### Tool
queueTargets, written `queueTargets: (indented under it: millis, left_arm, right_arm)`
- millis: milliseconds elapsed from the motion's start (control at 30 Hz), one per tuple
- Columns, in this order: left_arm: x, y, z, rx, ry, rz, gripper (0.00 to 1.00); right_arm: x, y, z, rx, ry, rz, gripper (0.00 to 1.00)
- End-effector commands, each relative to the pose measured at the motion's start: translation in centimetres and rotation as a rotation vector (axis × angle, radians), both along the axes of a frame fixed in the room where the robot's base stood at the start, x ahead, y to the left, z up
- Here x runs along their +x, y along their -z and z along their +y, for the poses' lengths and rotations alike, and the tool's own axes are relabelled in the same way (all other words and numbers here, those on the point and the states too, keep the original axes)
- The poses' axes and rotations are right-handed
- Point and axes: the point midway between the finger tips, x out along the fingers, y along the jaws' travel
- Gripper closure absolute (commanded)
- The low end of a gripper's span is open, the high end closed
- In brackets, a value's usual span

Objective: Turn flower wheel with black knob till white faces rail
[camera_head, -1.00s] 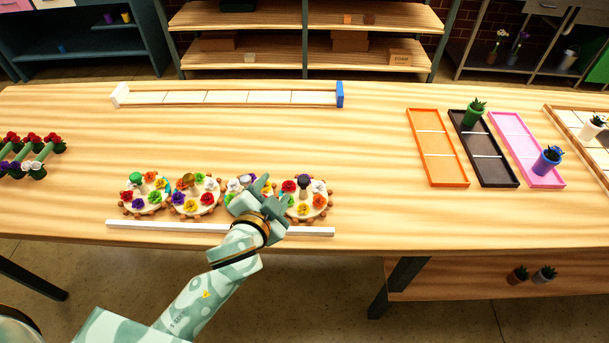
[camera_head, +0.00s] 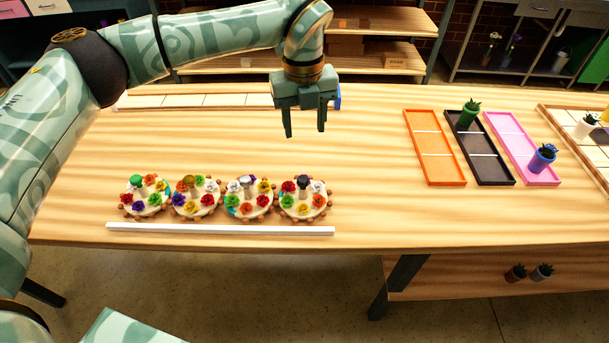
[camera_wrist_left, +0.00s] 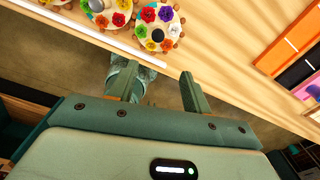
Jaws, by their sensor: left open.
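The flower wheel with the black knob (camera_head: 303,182) is the rightmost of the wheels at the table's front, a pale disc (camera_head: 295,215) ringed by small brown pegs. In the head view its yellow flower (camera_head: 303,209) is on the front side, towards the rail. Its white flower (camera_head: 318,186) is at the back right. The white rail (camera_head: 220,229) runs along the front of the wheels. My left gripper (camera_head: 305,133) is open and empty, fingers down, above the table and beyond this wheel. Its fingers (camera_wrist_left: 157,85) also stand apart in the wrist view.
Wheels with a silver knob (camera_head: 246,181), a brown knob (camera_head: 189,182) and a green knob (camera_head: 137,181) stand in a row to the left. Orange (camera_head: 422,125), black (camera_head: 500,182) and pink (camera_head: 510,125) trays lie at right. The middle table is clear.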

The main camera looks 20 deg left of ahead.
Motion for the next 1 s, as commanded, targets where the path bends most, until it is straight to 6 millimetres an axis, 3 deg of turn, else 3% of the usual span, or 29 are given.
queueTargets:
  millis: [167, 500, 700, 1000]
  left_arm:
    - [0.1, 1.5, 0.6, 0.024, -0.023, 0.003, 0.51]
    - [0.0, 10.0, 0.5, 0.020, -0.019, 0.005, 0.51]
    - [0.0, 14.0, 0.4, 0.019, -0.018, 0.004, 0.51]
    - [0.1, 16.0, 0.5, 0.019, -0.017, 0.000, 0.51]
  right_arm:
    - [0.0, 0.2, 0.0, 0.000, -0.001, 0.001, 0.64]
    - [-0.2, 1.3, -0.2, -0.002, -0.001, 0.006, 0.64]
    - [-0.3, 1.8, -0.3, -0.004, -0.002, 0.008, 0.64]
    - [-0.4, 2.1, -0.4, -0.004, -0.001, 0.009, 0.64]
